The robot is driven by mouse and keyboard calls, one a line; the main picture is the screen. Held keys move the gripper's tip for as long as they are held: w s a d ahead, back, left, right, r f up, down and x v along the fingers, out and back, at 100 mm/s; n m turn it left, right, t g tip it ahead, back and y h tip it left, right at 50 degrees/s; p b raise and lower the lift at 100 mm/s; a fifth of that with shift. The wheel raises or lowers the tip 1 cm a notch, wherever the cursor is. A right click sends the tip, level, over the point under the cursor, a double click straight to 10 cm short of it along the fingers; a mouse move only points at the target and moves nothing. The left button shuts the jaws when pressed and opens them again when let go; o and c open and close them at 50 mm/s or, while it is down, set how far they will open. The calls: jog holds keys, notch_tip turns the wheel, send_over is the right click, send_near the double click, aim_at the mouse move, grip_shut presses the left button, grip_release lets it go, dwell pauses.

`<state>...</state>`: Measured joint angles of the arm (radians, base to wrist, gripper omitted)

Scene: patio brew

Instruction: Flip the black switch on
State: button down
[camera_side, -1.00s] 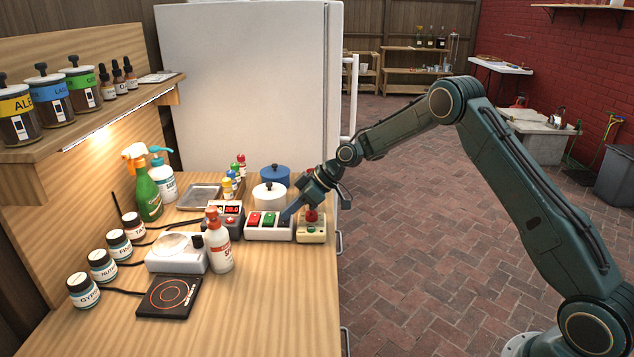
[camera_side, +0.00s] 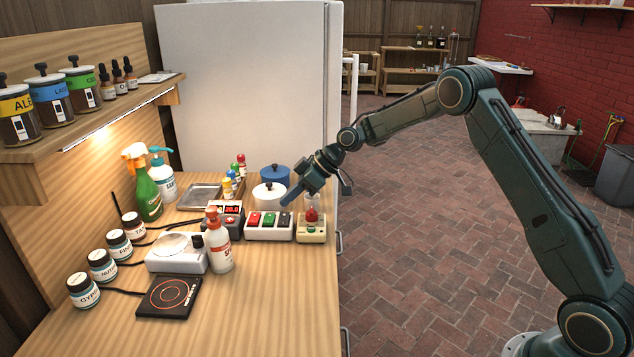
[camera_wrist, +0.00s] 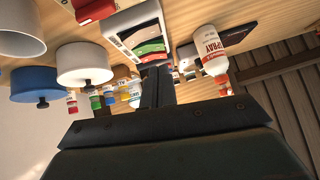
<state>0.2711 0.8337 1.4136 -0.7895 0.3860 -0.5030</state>
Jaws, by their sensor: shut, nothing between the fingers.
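A white switch box (camera_side: 268,235) stands on the wooden bench with a red, a green and a black switch in a row. The black switch (camera_side: 286,219) is at the right end of the row in the side view. I cannot tell its position from these frames. My gripper (camera_side: 285,203) is shut and empty, with its tips just above the black switch end of the box. In the wrist view the closed fingers (camera_wrist: 157,85) point at the switch box (camera_wrist: 130,28), whose red and green switches show there.
A beige box with a red knob (camera_side: 311,215) stands right beside the switch box. A white lidded pot (camera_side: 270,195) and a blue pot (camera_side: 274,173) stand behind. A spray bottle (camera_side: 219,250) and a black hotplate (camera_side: 169,297) are to the left.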

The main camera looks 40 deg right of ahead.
jog(key=s+a+v, duration=0.1)
jog(key=v, duration=0.9)
jog(key=shift+s, duration=0.15)
